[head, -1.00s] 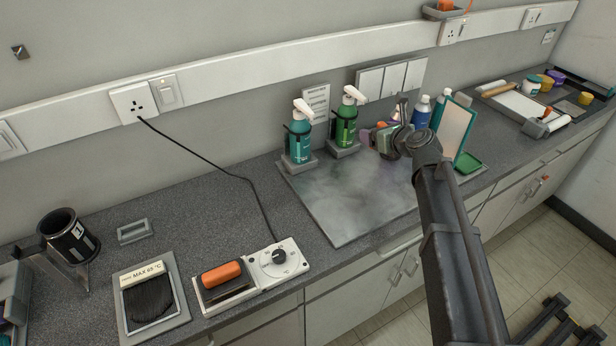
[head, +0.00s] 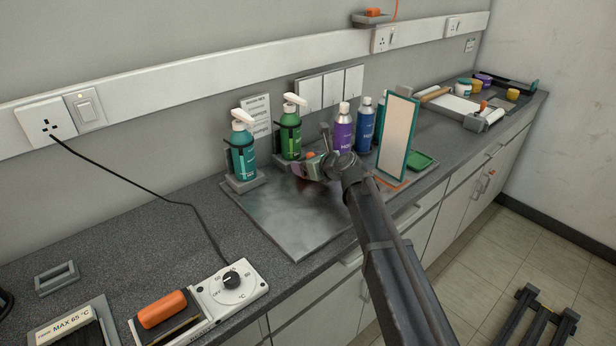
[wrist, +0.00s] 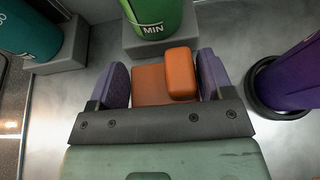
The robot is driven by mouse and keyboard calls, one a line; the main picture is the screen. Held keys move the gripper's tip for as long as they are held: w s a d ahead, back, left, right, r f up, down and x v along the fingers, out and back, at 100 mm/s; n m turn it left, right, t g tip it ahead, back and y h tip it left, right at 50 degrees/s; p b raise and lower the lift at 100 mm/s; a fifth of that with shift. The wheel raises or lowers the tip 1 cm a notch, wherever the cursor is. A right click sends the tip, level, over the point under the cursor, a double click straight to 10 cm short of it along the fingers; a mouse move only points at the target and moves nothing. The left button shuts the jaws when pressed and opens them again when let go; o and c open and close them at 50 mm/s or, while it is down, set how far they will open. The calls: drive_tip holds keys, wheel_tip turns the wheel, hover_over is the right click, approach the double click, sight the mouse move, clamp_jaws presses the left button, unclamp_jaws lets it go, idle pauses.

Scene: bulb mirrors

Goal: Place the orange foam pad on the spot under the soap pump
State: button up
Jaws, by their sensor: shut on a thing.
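My gripper (wrist: 164,84) is shut on an orange foam pad (wrist: 148,88), its two purple finger pads pressing the sides. A smaller, brighter orange block sits on the right part of the pad's upper face. In the head view my gripper (head: 314,166) is just above the grey metal mat, with a bit of orange at its tip. Two pump bottles with white heads stand in grey holders behind the mat: a teal one (head: 243,155) and a green one (head: 290,136). The green one (wrist: 160,14) is straight ahead in the wrist view. The mat under my gripper is partly hidden.
A purple bottle (head: 342,132), a blue bottle (head: 365,125) and a teal-framed panel (head: 397,140) stand right of my gripper. A heater unit (head: 245,283) with a dial carries another orange block (head: 162,309). The mat's front left (head: 285,230) is clear.

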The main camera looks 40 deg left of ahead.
drive_tip(key=shift+f, duration=0.65)
drive_tip(key=o, duration=1)
drive_tip(key=shift+c, duration=0.2)
drive_tip(key=shift+r+p, duration=0.3)
drive_tip(key=shift+p, duration=0.05)
drive_tip(key=p+v, duration=0.4)
drive_tip(key=v, duration=0.7)
drive_tip(key=shift+s+r, duration=0.1)
drive_tip(key=shift+s+d+r, duration=0.1)
drive_tip(key=shift+d, duration=0.35)
